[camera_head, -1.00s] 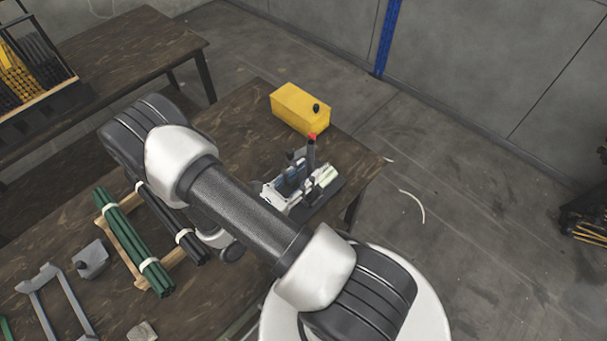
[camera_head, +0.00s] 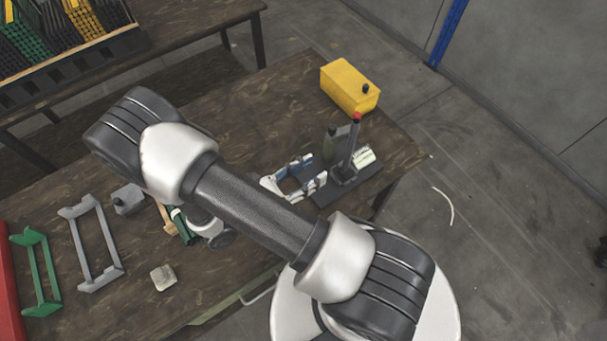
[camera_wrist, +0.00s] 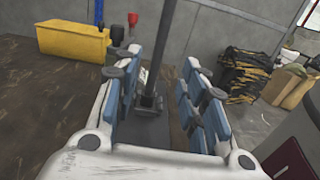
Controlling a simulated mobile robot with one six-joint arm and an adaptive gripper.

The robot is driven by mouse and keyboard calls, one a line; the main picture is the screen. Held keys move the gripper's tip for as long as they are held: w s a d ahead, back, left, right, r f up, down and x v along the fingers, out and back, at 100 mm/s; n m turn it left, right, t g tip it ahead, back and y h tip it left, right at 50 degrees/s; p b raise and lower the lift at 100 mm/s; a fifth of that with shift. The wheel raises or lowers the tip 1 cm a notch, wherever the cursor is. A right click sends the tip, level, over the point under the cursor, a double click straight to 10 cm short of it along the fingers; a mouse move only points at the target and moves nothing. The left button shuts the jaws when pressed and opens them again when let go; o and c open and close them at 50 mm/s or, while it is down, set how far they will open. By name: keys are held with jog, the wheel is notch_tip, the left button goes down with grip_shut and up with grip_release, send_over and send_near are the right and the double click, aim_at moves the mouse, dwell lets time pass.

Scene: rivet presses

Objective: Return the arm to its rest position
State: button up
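My arm (camera_head: 250,205) stretches across the middle of the head view, bent at an elbow on the left. My gripper (camera_head: 316,169) is open and empty, just left of the rivet press (camera_head: 350,150). The press has a dark upright post, a red knob and a dark base plate. In the wrist view my gripper (camera_wrist: 163,60) has its two blue-padded fingers spread wide. The press post (camera_wrist: 155,65) stands beyond and between them in that view, and I see no contact. A small pale piece lies by the press post.
A yellow box (camera_head: 348,88) stands behind the press near the table's far corner. A green rack (camera_head: 38,275), a grey rack (camera_head: 92,245) and a small block (camera_head: 163,277) are on the left of the table (camera_head: 120,310). Another table holds a divided crate (camera_head: 95,65).

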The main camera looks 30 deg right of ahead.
jog(key=shift+a, duration=0.95)
jog(key=shift+r, duration=0.1)
jog(key=s+a+r+m+t+y, duration=0.1)
jog(key=s+a+r+m+y, duration=0.1)
jog(key=r+m+y, duration=0.4)
jog(key=s+a+r+m+t+y, duration=0.1)
jog(key=s+a+r+m+y, duration=0.1)
jog(key=r+m+y, duration=0.4)
jog(key=s+a+r+m+t+y, duration=0.1)
jog(key=s+r+m+y, duration=0.3)
jog(key=r, duration=0.8)
jog(key=m+y, duration=0.2)
jog(key=shift+s+a+r+m, duration=0.25)
jog(key=shift+a+m, duration=0.15)
